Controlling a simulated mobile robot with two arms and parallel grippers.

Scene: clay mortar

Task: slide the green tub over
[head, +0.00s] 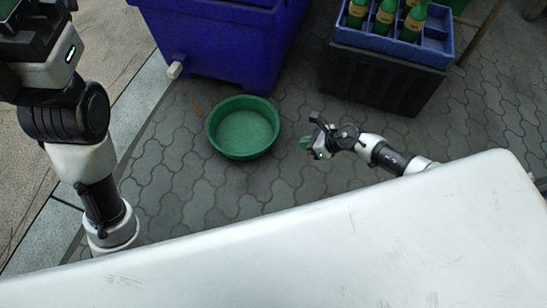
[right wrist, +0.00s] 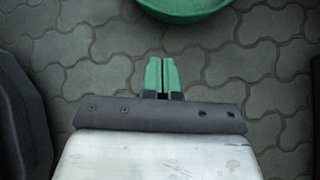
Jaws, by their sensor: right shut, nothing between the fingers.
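The green tub (head: 243,127) is a round, shallow, empty basin standing upright on the grey paving in the middle of the head view. Part of its rim shows at the top of the right wrist view (right wrist: 185,14). My right gripper (head: 304,143) is low over the paving, to the right of the tub and apart from it. In the right wrist view its green fingertips (right wrist: 162,66) are together with nothing between them, pointing toward the tub. My left arm stands at the left of the head view, and its fingers are not visible.
A large blue bin (head: 215,45) stands behind the tub, with a pale spout at its lower left. A blue crate of green bottles (head: 432,45) sits on a black box (head: 372,82) at the back right. Paving around the tub's front and left is clear.

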